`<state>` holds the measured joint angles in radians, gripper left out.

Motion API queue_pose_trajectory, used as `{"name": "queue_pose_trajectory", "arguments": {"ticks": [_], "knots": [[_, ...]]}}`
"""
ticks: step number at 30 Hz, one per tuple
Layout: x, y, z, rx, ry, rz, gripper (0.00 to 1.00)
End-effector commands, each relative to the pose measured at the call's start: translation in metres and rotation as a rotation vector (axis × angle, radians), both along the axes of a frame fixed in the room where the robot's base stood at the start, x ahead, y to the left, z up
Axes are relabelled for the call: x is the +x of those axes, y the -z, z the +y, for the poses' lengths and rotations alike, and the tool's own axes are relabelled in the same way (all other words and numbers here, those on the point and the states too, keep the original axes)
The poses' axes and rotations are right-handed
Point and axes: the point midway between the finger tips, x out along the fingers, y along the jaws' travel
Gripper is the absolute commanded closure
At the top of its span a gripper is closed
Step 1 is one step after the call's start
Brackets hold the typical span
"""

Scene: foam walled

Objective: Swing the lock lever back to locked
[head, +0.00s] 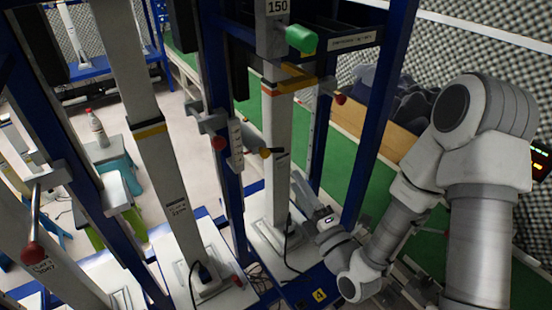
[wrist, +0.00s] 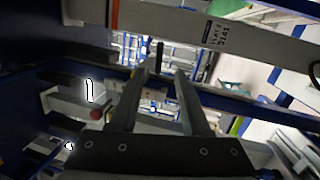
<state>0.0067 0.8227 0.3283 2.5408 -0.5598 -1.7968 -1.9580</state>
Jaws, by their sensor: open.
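Several levers with red ball knobs show in the head view. One knob (head: 218,143) is on the blue post left of the middle column, another knob (head: 340,98) is at upper right, and a third (head: 32,250) hangs at lower left. I cannot tell for sure which is the lock lever. My gripper (head: 318,216) is low, to the right of the middle column and below the first two knobs. In the wrist view my gripper (wrist: 160,78) has its fingers apart, with nothing seen held. A red knob (wrist: 97,114) is left of the fingers, apart from them.
A pale column (head: 277,150) with a green part (head: 301,39) on top stands in the middle. Blue posts (head: 385,110) frame it closely. A second pale column (head: 165,175) stands to the left. A bottle (head: 97,130) stands on a teal stool behind. Cables lie on the bases.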

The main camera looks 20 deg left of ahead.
Motion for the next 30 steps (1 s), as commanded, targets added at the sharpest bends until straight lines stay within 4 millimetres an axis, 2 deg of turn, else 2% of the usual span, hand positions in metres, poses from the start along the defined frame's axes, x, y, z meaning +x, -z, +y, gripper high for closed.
{"name": "queue_pose_trajectory", "arguments": {"ticks": [2,4,12,18,30], "knots": [[0.004,0.003,0.004,0.002,0.000,-0.004,0.53],[0.016,-0.007,0.015,0.003,0.000,-0.003,0.53],[0.058,-0.016,0.053,0.002,0.001,-0.001,0.53],[0.079,-0.020,0.073,0.002,0.001,0.001,0.53],[0.088,-0.022,0.081,0.000,0.000,0.001,0.53]]}}
